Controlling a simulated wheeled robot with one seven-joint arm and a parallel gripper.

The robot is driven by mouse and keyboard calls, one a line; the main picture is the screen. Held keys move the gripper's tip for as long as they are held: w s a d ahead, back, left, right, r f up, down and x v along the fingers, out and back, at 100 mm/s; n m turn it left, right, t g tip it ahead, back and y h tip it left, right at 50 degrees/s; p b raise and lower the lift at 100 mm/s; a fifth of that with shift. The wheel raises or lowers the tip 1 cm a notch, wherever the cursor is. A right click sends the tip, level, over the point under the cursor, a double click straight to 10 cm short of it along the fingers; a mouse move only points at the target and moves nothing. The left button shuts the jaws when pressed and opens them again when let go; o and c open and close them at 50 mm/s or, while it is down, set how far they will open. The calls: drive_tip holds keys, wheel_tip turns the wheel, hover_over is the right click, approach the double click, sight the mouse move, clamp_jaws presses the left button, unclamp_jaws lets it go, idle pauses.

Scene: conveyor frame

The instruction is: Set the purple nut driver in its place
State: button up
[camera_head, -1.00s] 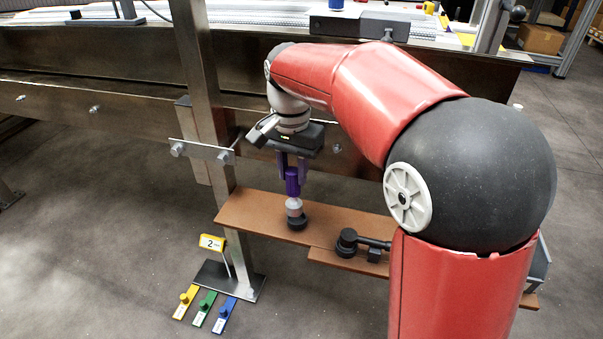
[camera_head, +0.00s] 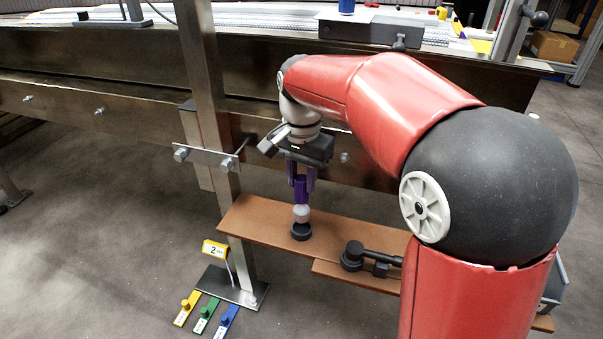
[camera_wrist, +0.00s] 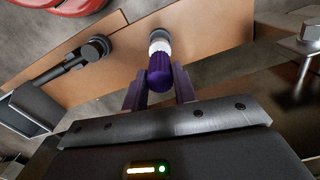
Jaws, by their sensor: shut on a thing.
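The purple nut driver (camera_head: 301,193) hangs upright in my gripper (camera_head: 302,182), with its pale lower part pointing down. My gripper's fingers are shut on the purple handle. Directly below is a black round cup (camera_head: 301,232) on the brown board (camera_head: 255,217). The driver's lower end is at or just over the cup's rim; I cannot tell whether it has entered.
A black fitting with a side arm (camera_head: 355,256) sits to the right on the board. A steel post (camera_head: 205,100) with a bolted plate (camera_head: 207,158) stands left of my gripper. A yellow sign (camera_head: 215,250) and yellow, green and blue tags (camera_head: 205,316) are below left.

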sight(302, 196)
drive_tip(key=shift+f+b, duration=0.45)
drive_tip(key=shift+f, duration=0.75)
drive_tip(key=shift+f, duration=0.15)
idle(0.3)
drive_tip(key=shift+f+b, duration=0.45)
drive_tip(key=shift+f, duration=0.9)
drive_tip(key=o, duration=1)
drive_tip(key=shift+o, duration=0.2)
drive_tip(key=shift+r, duration=0.1)
wheel_tip(302, 196, up, 8)
drive_tip(key=shift+f+p, duration=0.25)
drive_tip(key=shift+p, duration=0.5)
drive_tip(key=shift+r, duration=0.1)
